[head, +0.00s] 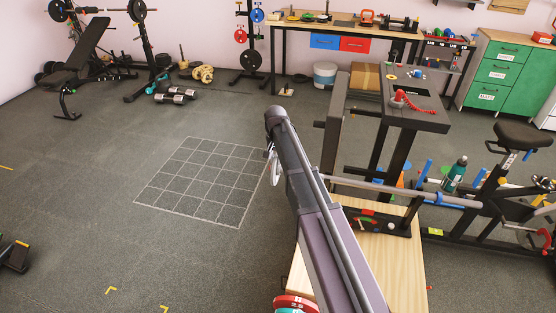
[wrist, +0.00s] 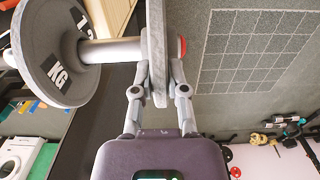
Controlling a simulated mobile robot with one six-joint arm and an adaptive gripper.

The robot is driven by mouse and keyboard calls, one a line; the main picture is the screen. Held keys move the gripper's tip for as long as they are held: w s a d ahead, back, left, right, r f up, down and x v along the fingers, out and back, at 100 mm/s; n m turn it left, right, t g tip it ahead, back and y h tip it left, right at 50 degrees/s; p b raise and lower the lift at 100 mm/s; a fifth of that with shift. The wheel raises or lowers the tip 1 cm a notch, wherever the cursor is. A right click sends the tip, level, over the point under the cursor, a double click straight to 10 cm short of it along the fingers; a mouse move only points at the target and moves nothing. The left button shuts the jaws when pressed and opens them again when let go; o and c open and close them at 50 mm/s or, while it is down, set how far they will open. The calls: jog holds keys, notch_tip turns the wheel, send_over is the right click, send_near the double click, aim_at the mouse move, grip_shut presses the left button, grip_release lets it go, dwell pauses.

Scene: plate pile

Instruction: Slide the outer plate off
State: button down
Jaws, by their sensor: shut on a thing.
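In the wrist view my gripper (wrist: 158,88) is shut on the outer plate (wrist: 157,35), a grey disc seen edge-on with one finger on each face. The outer plate is around the light grey sleeve (wrist: 112,50), close to its red-ended tip (wrist: 183,47). A second grey plate (wrist: 57,50) marked KG sits further left on the sleeve, with a clear gap between the two. In the head view a small part of my gripper (head: 272,168) shows beside my arm. I cannot make out the held plate there.
A white grid (head: 205,180) is marked on the open floor to the left. A wooden tabletop (head: 385,265) and a dark stand (head: 410,115) with small items are at the right. A red 2.5 plate (head: 296,302) is at the bottom. An exercise bike (head: 500,185) stands far right.

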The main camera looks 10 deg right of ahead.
jog(key=shift+w+a, duration=0.6)
jog(key=shift+a, duration=0.3)
jog(key=shift+w+a, duration=0.1)
jog(key=shift+a, duration=0.25)
jog(key=shift+w+a, duration=0.2)
jog(key=shift+a, duration=0.3)
jog(key=shift+w+a, duration=0.2)
jog(key=shift+a, duration=0.3)
jog(key=shift+w+a, duration=0.1)
jog(key=shift+a, duration=0.25)
jog(key=shift+w+a, duration=0.25)
jog(key=shift+a, duration=0.4)
jog(key=shift+a, duration=0.15)
